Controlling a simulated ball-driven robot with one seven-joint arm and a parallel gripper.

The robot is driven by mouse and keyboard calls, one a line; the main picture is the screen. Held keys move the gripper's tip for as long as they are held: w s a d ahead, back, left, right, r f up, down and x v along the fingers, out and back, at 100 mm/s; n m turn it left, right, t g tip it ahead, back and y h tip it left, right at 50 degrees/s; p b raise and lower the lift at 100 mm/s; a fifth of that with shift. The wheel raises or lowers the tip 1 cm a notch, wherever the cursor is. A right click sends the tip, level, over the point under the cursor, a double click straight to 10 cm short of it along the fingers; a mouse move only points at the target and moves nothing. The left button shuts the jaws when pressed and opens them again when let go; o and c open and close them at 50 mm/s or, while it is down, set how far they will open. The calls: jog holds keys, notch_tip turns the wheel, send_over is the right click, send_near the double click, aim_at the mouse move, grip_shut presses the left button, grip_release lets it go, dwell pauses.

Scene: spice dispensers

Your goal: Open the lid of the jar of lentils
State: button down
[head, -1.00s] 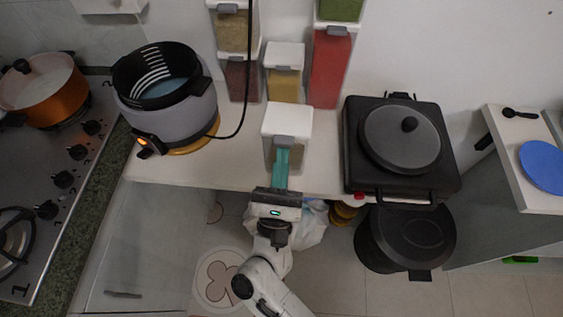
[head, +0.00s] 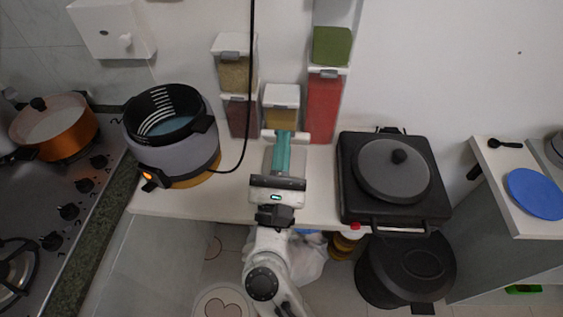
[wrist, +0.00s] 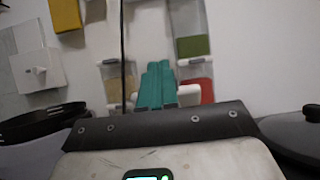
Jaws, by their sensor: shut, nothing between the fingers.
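My gripper (head: 285,134) is shut and empty. Its teal fingers lie over the front jar (head: 269,163), which stands on the white counter, and hide most of it. The jar's white lid (head: 301,139) shows only as a narrow bar on both sides of the fingertips, and looks tipped up at the back. In the wrist view the teal fingers (wrist: 156,85) are together, with the white bar (wrist: 188,95) close behind them. Whether they touch it I cannot tell. No label is readable, so I cannot confirm that this jar holds the lentils.
Behind stand a yellow-filled jar (head: 282,117), a red-filled jar (head: 323,107), a green-filled one (head: 332,47) and a beige-filled one (head: 235,73). A fryer (head: 177,158) with a hanging black cord is left. A black hotplate with lidded pan (head: 394,178) is right.

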jog(key=shift+x, duration=1.65)
jog(key=shift+s, duration=0.1)
